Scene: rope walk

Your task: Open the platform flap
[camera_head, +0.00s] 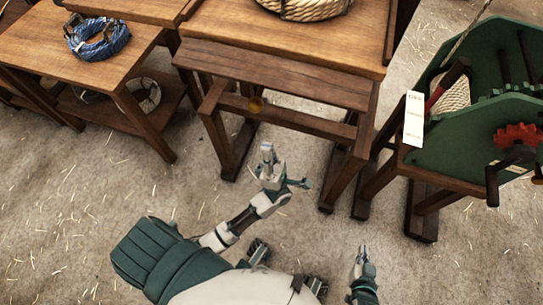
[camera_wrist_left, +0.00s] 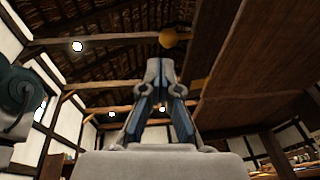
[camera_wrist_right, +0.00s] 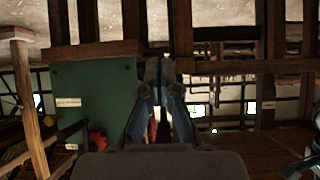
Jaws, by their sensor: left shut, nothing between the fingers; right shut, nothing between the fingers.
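The middle wooden table has a darker plank flap (camera_head: 275,80) along its front edge, apparently hanging down. A round brass-coloured knob (camera_head: 255,104) shows at its lower edge. The left wrist view shows the knob (camera_wrist_left: 168,39) just beyond the fingertips, with the flap's brown wood (camera_wrist_left: 250,70) to the right. My left gripper (camera_head: 266,150) is shut and empty, pointing up in front of the table, below the knob and apart from it. My right gripper (camera_head: 363,252) is shut and empty, low over the floor at the right; its fingers also show in the right wrist view (camera_wrist_right: 160,75).
A rope coil (camera_head: 305,8) lies on the middle table. A side table (camera_head: 60,50) at the left bears a blue rope coil (camera_head: 97,40). A green machine (camera_head: 470,130) with a red gear and crank stands on a wooden stand at the right. The straw-strewn floor (camera_head: 90,200) is clear.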

